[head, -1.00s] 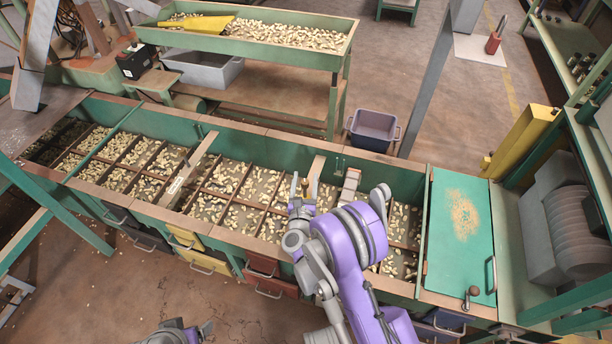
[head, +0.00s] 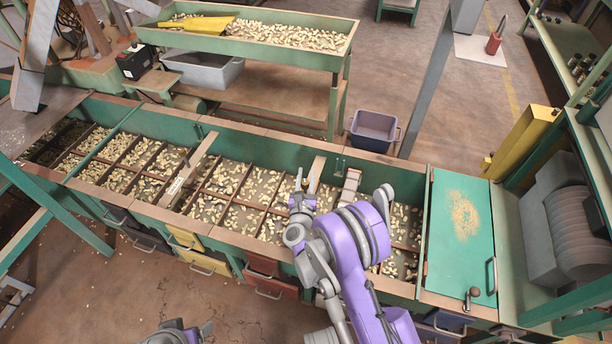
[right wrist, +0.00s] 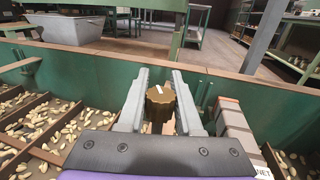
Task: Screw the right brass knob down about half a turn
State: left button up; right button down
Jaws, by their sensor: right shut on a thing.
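The right brass knob (right wrist: 159,102) is a dark brass, ridged cylinder with a white mark on its top. In the right wrist view it sits between the two grey fingers of my right gripper (right wrist: 158,104), which is shut on its sides. In the head view my right gripper (head: 304,188) is over the hopper's middle, at the wooden crossbar (head: 317,172); the knob is mostly hidden there by the fingers. My left gripper (head: 196,331) is low at the bottom edge of the head view, away from the hopper, and its jaws are too small to read.
The long green hopper (head: 255,148) has wooden dividers and many nuts. A pale block with a label (right wrist: 238,140) stands just right of the fingers. Another crossbar (head: 190,168) lies farther left. A green lid (head: 459,245) covers the right end. A grey-blue bin (head: 374,130) stands behind.

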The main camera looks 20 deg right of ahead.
jog(key=shift+m+h, duration=0.3)
jog(key=shift+h, duration=0.1)
jog(key=m+g+h, duration=0.1)
jog(key=h, duration=0.1)
jog(key=m+g+h, duration=0.1)
jog(key=shift+s+d+m+g+h+p, duration=0.2)
jog(key=shift+d+m+g+h+p, duration=0.1)
jog(key=shift+m+h+p, duration=0.1)
jog(key=m+g+h, duration=0.2)
jog(key=g, duration=0.1)
jog(key=m+g+h, duration=0.1)
jog(key=shift+s+d+m+h, duration=0.35)
jog(key=shift+d+m+h, duration=0.05)
jog(key=shift+s+d+m+g+h+b, duration=0.15)
jog(key=shift+s+m+g+h, duration=0.3)
jog(key=shift+m+g, duration=1.3)
jog(key=shift+s+m+g+h+b, duration=0.1)
jog(key=shift+s+m+g+h, duration=0.55)
jog(key=shift+g, duration=1.8)
jog(key=shift+s+d+m+g+h+b, duration=0.1)
jog(key=shift+m+g+h+b, duration=0.1)
jog(key=shift+m+g, duration=1.65)
jog(key=shift+g, duration=0.55)
jog(key=c, duration=0.6)
grip_release()
